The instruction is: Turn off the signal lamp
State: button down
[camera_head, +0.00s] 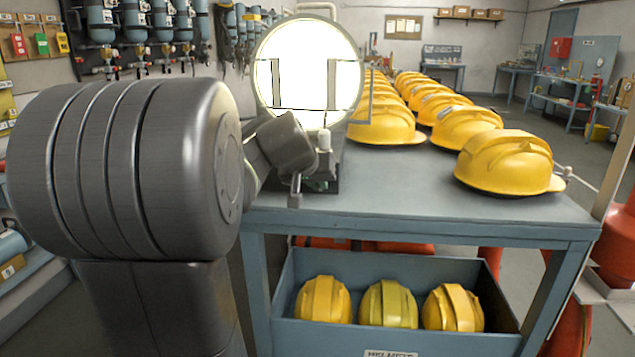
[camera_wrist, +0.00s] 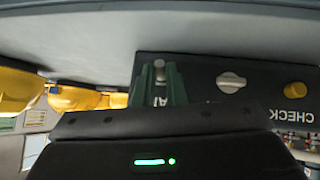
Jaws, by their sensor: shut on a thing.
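The signal lamp (camera_head: 310,70) is a large round lamp at the near left end of the blue-grey bench, and its face glows bright white. In the wrist view a dark control panel (camera_wrist: 208,70) carries a small metal toggle lever (camera_wrist: 159,66), a silver knob (camera_wrist: 231,82) and a yellow button (camera_wrist: 295,90) near the word CHECK. My gripper (camera_wrist: 160,84) has its two green fingers on either side of the toggle lever, shut on it. In the head view my arm hides part of the panel and the lamp's base.
Rows of yellow helmets (camera_head: 505,163) stand on the bench (camera_head: 430,205), right of the lamp. A blue bin (camera_head: 400,340) with yellow helmets sits below. A red cylinder (camera_head: 612,245) stands at the right. Breathing sets (camera_head: 103,20) hang on the back wall.

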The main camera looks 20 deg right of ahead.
jog(key=shift+r+p, duration=0.2)
jog(key=shift+p, duration=0.1)
jog(key=g+p, duration=0.1)
jog(key=p, duration=0.2)
jog(key=shift+r+y, duration=0.3)
jog(key=shift+r, duration=0.05)
jog(key=p, duration=0.2)
jog(key=g+p, duration=0.1)
jog(key=p, duration=0.2)
jog(key=shift+w+d+r+y, duration=0.1)
jog(key=shift+w+r+y, duration=0.05)
jog(key=shift+r+y, duration=0.25)
jog(key=g+p, duration=0.1)
jog(key=p, duration=0.2)
jog(key=y+p, duration=0.1)
jog(key=p, duration=0.2)
jog(key=g+p, duration=0.1)
jog(key=p, duration=0.2)
jog(key=shift+w+d+r+g+y, duration=0.2)
jog(key=shift+w+r+g+y, duration=0.1)
jog(key=g+p, duration=0.1)
jog(key=p, duration=0.2)
jog(key=shift+w+d+n+y, duration=0.1)
jog(key=shift+w+n+y, duration=0.05)
jog(key=shift+n+y, duration=0.15)
jog(key=shift+f+g+p, duration=0.1)
jog(key=shift+g+p, duration=0.2)
jog(key=shift+p, duration=0.4)
